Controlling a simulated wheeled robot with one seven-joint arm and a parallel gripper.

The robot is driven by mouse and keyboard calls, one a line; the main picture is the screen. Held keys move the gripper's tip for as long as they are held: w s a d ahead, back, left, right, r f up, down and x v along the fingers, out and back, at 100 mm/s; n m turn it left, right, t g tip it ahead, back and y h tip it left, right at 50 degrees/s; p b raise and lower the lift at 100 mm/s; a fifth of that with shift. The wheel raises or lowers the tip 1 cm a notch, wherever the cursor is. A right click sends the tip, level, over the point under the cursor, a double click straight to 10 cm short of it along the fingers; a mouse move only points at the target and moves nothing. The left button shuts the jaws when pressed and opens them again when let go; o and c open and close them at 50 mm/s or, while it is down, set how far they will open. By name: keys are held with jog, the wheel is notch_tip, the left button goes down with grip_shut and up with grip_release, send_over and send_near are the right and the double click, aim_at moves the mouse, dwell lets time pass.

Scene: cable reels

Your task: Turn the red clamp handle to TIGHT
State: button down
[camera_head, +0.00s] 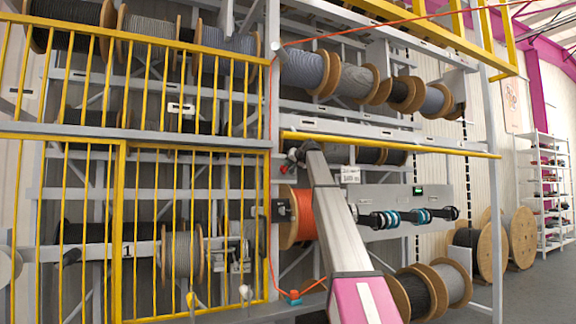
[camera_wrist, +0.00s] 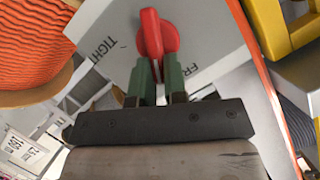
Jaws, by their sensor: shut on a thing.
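The red clamp handle (camera_wrist: 152,34) shows in the wrist view on a grey plate (camera_wrist: 215,48). The plate bears the word TIGHT (camera_wrist: 103,46) to the left of the handle and a partly hidden word starting FR (camera_wrist: 190,74) to the right. The handle stands nearly upright in the picture, between the two words. My gripper (camera_wrist: 156,64) has green fingers, shut on the lower end of the handle. In the head view my gripper (camera_head: 294,158) is at the rack beside the upright post, small and partly hidden by my arm.
An orange cable reel (camera_head: 302,218) is just below my gripper and shows at the left of the wrist view (camera_wrist: 30,45). A thin orange-red line (camera_head: 271,120) runs down the post. Yellow railings (camera_head: 120,230) stand to the left, and more reels (camera_head: 448,280) sit low right.

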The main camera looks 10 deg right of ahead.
jog(key=shift+w+d+f+m+t+y, duration=0.15)
jog(key=shift+f+m+t+y, duration=0.65)
jog(key=shift+m, duration=1.8)
jog(key=shift+d+f+m+t+y, duration=0.1)
jog(key=shift+f+m+t+y, duration=0.65)
jog(key=shift+m, duration=1.85)
jog(key=shift+w+d+f+m+t+y, duration=0.25)
jog(key=shift+m+y, duration=1)
jog(key=shift+m, duration=1.35)
jog(key=shift+s+a, duration=0.1)
jog(key=shift+s, duration=0.05)
jog(key=c, duration=1.2)
grip_release()
jog(key=shift+a, duration=0.1)
jog(key=shift+o, duration=0.2)
jog(key=shift+f, duration=0.1)
jog(key=v, duration=1)
jog(key=shift+s+d, duration=0.25)
jog(key=shift+s, duration=0.05)
